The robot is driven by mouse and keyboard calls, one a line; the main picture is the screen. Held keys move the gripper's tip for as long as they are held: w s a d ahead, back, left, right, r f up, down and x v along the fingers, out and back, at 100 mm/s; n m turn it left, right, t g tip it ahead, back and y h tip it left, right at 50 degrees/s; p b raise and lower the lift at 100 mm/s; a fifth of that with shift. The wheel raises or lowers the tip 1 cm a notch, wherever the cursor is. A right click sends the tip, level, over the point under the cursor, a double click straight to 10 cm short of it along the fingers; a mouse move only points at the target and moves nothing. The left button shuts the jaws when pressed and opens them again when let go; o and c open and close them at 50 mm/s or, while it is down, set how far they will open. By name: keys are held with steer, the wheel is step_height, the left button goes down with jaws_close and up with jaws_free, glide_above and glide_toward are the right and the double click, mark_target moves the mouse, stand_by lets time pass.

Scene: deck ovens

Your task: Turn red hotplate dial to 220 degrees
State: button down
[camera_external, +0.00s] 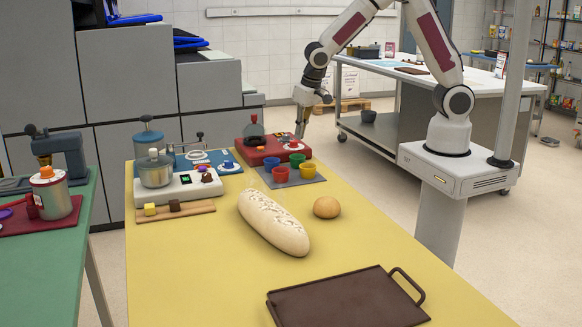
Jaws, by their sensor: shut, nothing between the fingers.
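The red hotplate (246,154) stands at the far end of the yellow table. A dark grey and red object sits on its top. Small round parts show on its front and right side, and one near its right side (293,145) may be the dial. The dial's marking is too small to read. My gripper (300,134) points down just above the hotplate's right side, close to that part. It is shut and empty. I cannot tell whether the fingertips touch the hotplate.
A white hotplate (195,189) with a pot and a blue one (196,155) stand left of the red one. Several coloured cups on a grey mat (308,178) stand in front. A long loaf (272,222), a bun (327,207) and a brown tray (345,300) lie nearer.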

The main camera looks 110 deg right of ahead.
mark_target(294, 144)
steer(key=shift+d+v, duration=0.15)
steer(key=shift+v, duration=0.7)
steer(key=shift+d+v, duration=0.2)
steer(key=shift+v, duration=0.6)
steer(key=shift+w+r, duration=0.1)
steer(key=shift+w, duration=0.05)
steer(key=shift+s+d+r, duration=0.45)
steer(key=shift+s+d, duration=0.3)
steer(key=shift+s, duration=0.1)
steer(key=shift+f, duration=0.15)
steer(key=shift+s+a+x, duration=0.15)
steer(key=shift+a+x, duration=0.05)
steer(key=shift+x, duration=0.9)
steer(key=shift+s+a+x, duration=0.1)
steer(key=shift+a+x, duration=0.15)
steer(key=shift+x, duration=0.8)
steer(key=shift+s+a+x, duration=0.15)
steer(key=shift+a+x, duration=0.05)
steer(key=shift+x, duration=0.9)
steer(key=shift+f, duration=0.2)
steer(key=shift+w, duration=0.15)
